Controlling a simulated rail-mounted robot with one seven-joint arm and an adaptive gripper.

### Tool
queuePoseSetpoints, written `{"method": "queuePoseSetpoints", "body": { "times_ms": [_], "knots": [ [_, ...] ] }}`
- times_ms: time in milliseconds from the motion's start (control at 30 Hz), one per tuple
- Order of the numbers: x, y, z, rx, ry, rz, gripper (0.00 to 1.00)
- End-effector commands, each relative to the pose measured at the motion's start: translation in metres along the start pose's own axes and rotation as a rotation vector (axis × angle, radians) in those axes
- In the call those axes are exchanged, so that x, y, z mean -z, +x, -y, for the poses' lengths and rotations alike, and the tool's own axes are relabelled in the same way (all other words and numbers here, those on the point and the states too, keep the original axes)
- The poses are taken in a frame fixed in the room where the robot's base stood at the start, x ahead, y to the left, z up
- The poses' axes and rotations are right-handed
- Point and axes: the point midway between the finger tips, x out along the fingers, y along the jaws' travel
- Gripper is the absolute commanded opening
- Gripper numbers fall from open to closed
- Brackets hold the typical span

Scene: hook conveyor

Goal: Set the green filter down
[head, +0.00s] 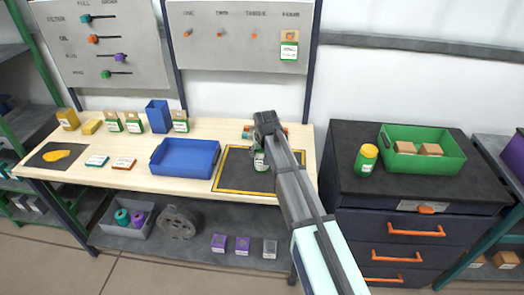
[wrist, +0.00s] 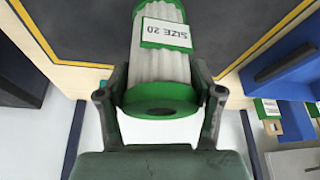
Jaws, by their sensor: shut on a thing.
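The green filter has green end caps, a pale pleated body and a label reading SIZE 20. In the wrist view the filter (wrist: 160,70) sits between the two fingers of my gripper (wrist: 161,100), which is shut on it near one green cap. In the head view the filter (head: 260,162) is partly hidden by my arm, below my gripper (head: 262,146). It is over the dark mat with a yellow border (head: 232,180), which also shows in the wrist view (wrist: 75,25). I cannot tell whether its far end touches the mat.
An empty blue tray (head: 185,160) stands left of the mat. Small orange and green items (head: 247,131) lie behind my gripper. Right of the bench, a dark cabinet (head: 345,140) bears a green and yellow can (head: 366,158) and a green bin (head: 440,165) holding boxes.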

Motion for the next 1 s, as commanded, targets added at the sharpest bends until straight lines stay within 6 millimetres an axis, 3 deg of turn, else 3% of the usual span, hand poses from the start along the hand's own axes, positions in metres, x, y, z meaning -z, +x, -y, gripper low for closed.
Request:
{"method": "queuePoseSetpoints", "body": {
  "times_ms": [333, 367, 400, 433, 767, 1000],
  "knots": [
    [-0.001, 0.003, 0.0, 0.0, 0.0, -0.002, 0.22],
    [-0.001, 0.003, 0.0, 0.0, 0.0, -0.001, 0.69],
    [-0.001, 0.003, 0.0, 0.0, 0.0, -0.001, 0.83],
    [-0.001, 0.003, 0.0, 0.0, 0.0, -0.001, 0.91],
    [-0.001, 0.002, 0.0, 0.0, 0.0, -0.001, 0.91],
    [0.0, -0.013, 0.0, 0.0, 0.0, -0.004, 0.91]
  ]
}}
